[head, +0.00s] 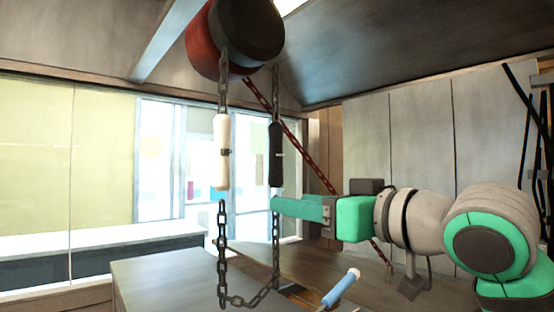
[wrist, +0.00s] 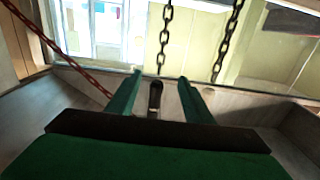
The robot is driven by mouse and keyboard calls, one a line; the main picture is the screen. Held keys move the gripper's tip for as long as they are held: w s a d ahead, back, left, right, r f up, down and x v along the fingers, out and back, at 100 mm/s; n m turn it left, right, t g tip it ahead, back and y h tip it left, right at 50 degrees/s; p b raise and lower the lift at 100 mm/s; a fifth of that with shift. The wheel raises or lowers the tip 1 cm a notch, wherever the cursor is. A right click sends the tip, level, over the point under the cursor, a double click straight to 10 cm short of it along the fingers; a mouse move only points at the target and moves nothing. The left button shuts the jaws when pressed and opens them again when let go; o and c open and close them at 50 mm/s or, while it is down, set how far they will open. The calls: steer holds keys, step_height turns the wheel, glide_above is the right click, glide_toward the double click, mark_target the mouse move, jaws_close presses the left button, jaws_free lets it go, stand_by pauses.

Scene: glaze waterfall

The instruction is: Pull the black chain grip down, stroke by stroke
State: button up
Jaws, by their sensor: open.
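The black chain grip (head: 276,150) hangs upright on the right-hand strand of a dark chain loop. My green gripper (head: 277,205) reaches in from the right, with its tips at that strand just under the grip's lower end. In the wrist view, my gripper (wrist: 158,88) is open, one finger on each side of a dark piece (wrist: 155,98) that seems to be the grip's end. Whether either finger touches it, I cannot tell. The pale grip (head: 222,152) hangs on the left-hand strand at about the same height.
A red and black hoist drum (head: 235,38) carries the chain above. The chain loop's bottom (head: 245,300) hangs low by a grey tabletop (head: 165,275). A red chain (head: 300,145) slants down behind my arm. A blue-handled tool (head: 340,288) shows below my gripper.

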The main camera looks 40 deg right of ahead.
glide_toward(281, 155)
steer(key=w, duration=0.8)
steer(key=w+a, duration=0.1)
steer(key=w, duration=0.1)
steer(key=shift+w+r, duration=0.1)
steer(key=shift+w, duration=0.65)
jaws_close()
steer(key=shift+w, duration=0.1)
stand_by(0.5)
